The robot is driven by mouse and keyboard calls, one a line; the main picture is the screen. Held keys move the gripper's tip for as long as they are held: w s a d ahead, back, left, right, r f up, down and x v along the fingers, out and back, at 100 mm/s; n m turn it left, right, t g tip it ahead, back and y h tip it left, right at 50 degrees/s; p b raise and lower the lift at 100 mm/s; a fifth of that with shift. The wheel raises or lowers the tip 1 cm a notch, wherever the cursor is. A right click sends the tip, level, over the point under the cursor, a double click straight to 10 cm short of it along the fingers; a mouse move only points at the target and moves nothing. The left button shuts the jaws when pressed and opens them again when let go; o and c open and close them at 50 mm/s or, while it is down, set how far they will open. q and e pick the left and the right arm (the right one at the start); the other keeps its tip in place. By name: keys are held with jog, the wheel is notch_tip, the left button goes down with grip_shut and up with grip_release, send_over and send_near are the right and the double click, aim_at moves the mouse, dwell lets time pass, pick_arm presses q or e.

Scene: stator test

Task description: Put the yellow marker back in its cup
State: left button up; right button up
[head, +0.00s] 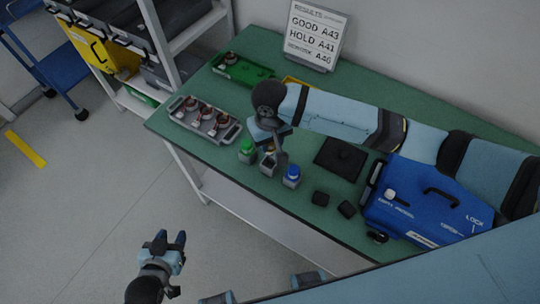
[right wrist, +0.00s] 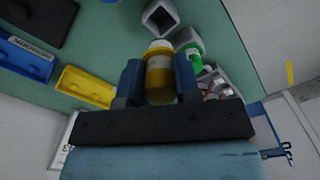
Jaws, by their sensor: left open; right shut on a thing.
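The yellow marker (right wrist: 159,75) is between the two fingers of my right gripper (right wrist: 160,82), which is shut on it. In the head view my right gripper (head: 270,143) is above the row of cups and hides most of the marker. The middle cup (head: 268,164) stands below the gripper, partly covered by a finger. In the right wrist view a grey square cup (right wrist: 160,18) shows an empty dark opening, just beyond the marker and apart from it. My left gripper (head: 170,246) is open and empty, over the floor in front of the table.
A green marker (head: 247,147) and a blue marker (head: 292,171) stand in cups on either side of the middle cup. A grey tray of stators (head: 230,133) lies to the left. A black pad (head: 340,158), small black blocks (head: 320,198) and a blue case (head: 420,212) lie to the right.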

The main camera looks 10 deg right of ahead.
aim_at(270, 150)
notch_tip(270, 150, down, 4)
jog(key=shift+f, duration=0.1)
notch_tip(270, 150, down, 4)
jog(key=shift+r, duration=0.1)
jog(key=shift+f, duration=0.3)
jog(key=shift+f, duration=0.1)
jog(key=o, duration=0.9)
